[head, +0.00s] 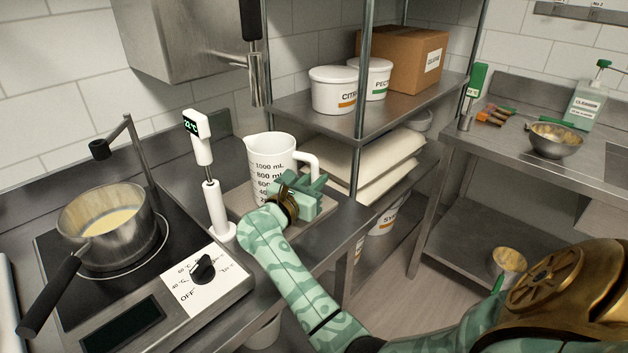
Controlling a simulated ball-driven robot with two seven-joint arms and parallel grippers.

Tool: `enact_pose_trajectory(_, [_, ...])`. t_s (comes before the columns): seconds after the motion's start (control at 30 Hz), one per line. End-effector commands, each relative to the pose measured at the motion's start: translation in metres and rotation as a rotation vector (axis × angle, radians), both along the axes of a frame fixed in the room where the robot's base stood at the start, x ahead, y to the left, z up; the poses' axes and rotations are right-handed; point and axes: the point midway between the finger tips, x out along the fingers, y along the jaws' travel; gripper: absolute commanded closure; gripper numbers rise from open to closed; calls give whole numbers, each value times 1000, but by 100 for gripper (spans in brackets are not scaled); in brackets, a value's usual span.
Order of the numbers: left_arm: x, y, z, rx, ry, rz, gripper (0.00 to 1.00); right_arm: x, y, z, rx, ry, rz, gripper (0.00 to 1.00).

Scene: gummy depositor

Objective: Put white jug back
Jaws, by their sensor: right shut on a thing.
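The white jug (262,156) is a measuring jug with dark volume marks and a handle on its right side. It stands upright at a square grey-brown board (236,198) on the steel counter, beside the hob. I cannot tell whether its base touches the board, as my arm hides its lower part. My right gripper (297,191), green with a brass wrist, is at the jug's handle side and shut on the handle. The fingertips are partly hidden. My left gripper is not in view.
A thermometer on a white stand (219,212) is close left of the jug. A pot (108,226) of pale liquid sits on the hob (162,262). A shelf post (354,160) rises just right of the jug. White tubs (333,90) stand on the shelf.

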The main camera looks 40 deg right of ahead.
Motion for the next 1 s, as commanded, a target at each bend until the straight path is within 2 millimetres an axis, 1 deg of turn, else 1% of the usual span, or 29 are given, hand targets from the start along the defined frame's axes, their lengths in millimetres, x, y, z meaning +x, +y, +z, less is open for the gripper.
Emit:
enact_pose_trajectory(0.5, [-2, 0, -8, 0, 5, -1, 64, 0, 0, -11, 0, -1, 0, 100])
enact_pose_trajectory(0.53, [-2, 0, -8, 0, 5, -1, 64, 0, 0, -11, 0, -1, 0, 81])
enact_pose_trajectory(0.57, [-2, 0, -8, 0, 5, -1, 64, 0, 0, -11, 0, -1, 0, 73])
enact_pose_trajectory(0.6, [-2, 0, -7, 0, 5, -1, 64, 0, 0, -10, 0, -1, 0, 61])
enact_pose_trajectory(0.63, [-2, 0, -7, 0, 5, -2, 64, 0, 0, -10, 0, -1, 0, 58])
enact_pose_trajectory(1.0, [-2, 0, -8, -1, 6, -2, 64, 0, 1, -11, 1, 0, 0, 58])
